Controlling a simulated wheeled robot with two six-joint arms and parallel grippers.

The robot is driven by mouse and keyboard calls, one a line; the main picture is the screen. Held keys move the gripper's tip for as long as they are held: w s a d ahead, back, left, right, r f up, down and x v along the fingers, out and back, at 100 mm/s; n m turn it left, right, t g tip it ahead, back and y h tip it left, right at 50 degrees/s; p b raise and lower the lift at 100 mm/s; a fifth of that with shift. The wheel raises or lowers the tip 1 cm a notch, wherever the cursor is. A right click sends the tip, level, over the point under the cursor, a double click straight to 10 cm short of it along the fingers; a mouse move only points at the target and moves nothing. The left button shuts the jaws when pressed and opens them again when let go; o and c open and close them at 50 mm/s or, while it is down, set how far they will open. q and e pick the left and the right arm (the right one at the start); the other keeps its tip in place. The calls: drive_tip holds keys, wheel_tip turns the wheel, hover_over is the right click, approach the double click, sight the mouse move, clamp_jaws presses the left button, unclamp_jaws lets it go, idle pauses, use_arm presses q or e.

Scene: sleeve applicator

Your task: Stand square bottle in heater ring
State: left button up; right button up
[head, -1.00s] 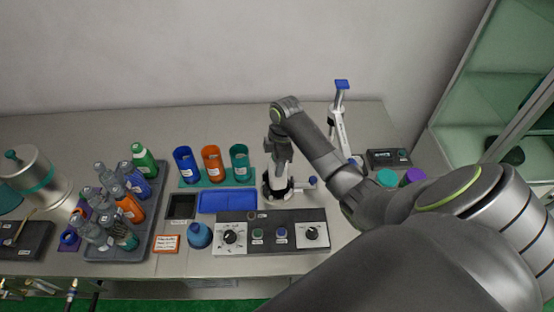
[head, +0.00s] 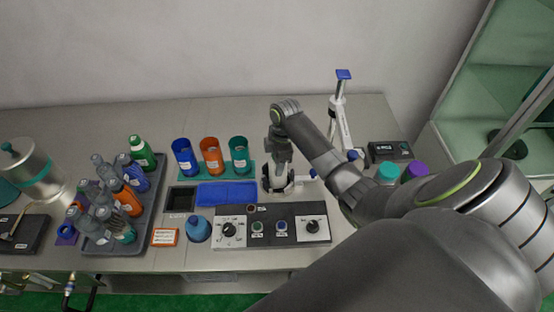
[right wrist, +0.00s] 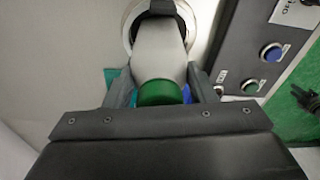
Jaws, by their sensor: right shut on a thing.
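My right gripper (head: 279,160) points down over the heater ring, a white and black round fitting (head: 267,189) behind the control panel. In the right wrist view my right gripper (right wrist: 160,98) is shut on a grey bottle (right wrist: 158,58) with a green cap (right wrist: 160,92), taken as the square bottle. The cap is between the fingers. The bottle's far end lies within the outline of the white heater ring (right wrist: 128,27). Whether it rests on the bottom cannot be told. In the head view my gripper largely hides the bottle. My left gripper is not in view.
The control panel (head: 270,237) with knobs and buttons stands right in front of the ring. A blue tray (head: 225,194) and three coloured cups (head: 211,158) stand to the left. A grey rack (head: 98,240) of bottles is farther left. A white stand (head: 340,110) rises behind.

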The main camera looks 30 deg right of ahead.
drive_tip(key=o, duration=1.8)
drive_tip(key=shift+c, duration=0.2)
drive_tip(key=shift+r, duration=0.15)
wheel_tip(320, 180, up, 7)
drive_tip(key=p, duration=0.7)
drive_tip(key=shift+p, duration=0.35)
drive_tip(key=shift+r, duration=0.9)
drive_tip(key=shift+s+f, duration=0.1)
